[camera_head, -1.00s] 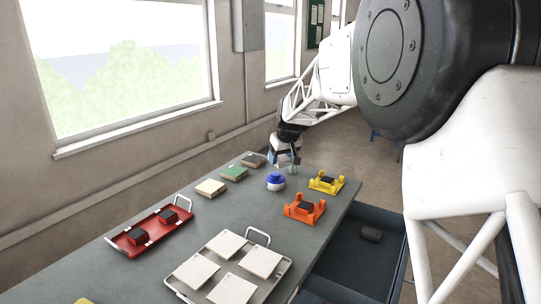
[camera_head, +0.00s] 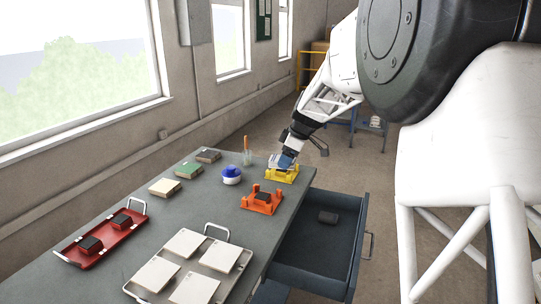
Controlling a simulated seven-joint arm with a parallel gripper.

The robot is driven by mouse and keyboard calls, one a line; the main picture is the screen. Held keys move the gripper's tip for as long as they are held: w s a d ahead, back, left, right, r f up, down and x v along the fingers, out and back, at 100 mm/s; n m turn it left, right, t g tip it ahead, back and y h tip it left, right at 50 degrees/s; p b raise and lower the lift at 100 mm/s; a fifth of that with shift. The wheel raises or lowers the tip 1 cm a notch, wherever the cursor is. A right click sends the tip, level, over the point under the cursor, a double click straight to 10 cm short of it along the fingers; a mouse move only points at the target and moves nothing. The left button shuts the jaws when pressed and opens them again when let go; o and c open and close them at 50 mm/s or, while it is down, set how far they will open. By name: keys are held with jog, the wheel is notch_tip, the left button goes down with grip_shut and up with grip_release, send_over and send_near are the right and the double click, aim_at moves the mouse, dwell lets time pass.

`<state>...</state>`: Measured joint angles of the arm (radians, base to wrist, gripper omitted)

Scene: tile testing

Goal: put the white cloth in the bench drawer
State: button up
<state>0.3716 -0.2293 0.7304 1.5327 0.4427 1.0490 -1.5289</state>
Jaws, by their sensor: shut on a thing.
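My gripper (camera_head: 283,164) is at the far end of the bench, over the yellow cradle (camera_head: 284,177), and is shut. A small white patch (camera_head: 273,160) shows at its fingertips and looks like the white cloth, mostly hidden by the gripper. The bench drawer (camera_head: 345,262) is pulled open on the right side of the bench, to the right of and nearer than my gripper.
An orange cradle (camera_head: 262,202) stands near the drawer-side edge. A blue-and-white pot (camera_head: 231,175) and a glass with a wooden stick (camera_head: 247,157) stand left of my gripper. Tile samples, a red tray (camera_head: 75,252) and a metal tray (camera_head: 222,284) with white tiles fill the nearer bench.

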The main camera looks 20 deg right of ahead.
jog(key=s+d+n+g, duration=0.3)
jog(key=s+d+n, duration=0.45)
jog(key=s, duration=0.35)
send_over(312, 266)
jog(key=d, duration=0.1)
notch_tip(312, 266, down, 30)
jog(key=shift+w+d+f+y, duration=0.1)
jog(key=shift+d+f+y, duration=0.1)
jog(key=shift+f+y, duration=0.2)
jog(key=shift+f, duration=0.15)
jog(key=shift+f, duration=3.3)
jog(key=shift+f, duration=0.55)
jog(key=o, duration=1)
jog(key=shift+o, duration=0.2)
